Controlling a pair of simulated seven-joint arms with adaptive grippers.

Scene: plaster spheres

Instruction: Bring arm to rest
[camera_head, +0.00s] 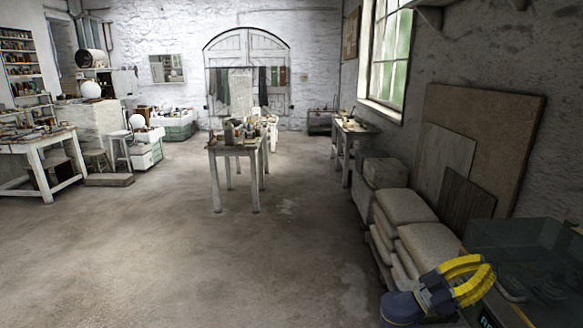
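My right gripper (482,270), yellow with a dark grey and blue wrist, is at the bottom right. It points to the right, in front of the stacked pale sacks and the dark glass-like box. Its two yellow fingers curve close together at their far ends, with a gap between them nearer the wrist. Whether the tips meet is too small to tell. I see nothing held in it. My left arm and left gripper are not in view.
Pale sacks (404,207) are stacked along the right wall beside leaning boards (486,140). A dark glassy box (530,245) stands at the right edge. A cluttered table (233,150) stands mid-room, and a white workbench (38,150) is at left. The floor (200,260) is clear in front.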

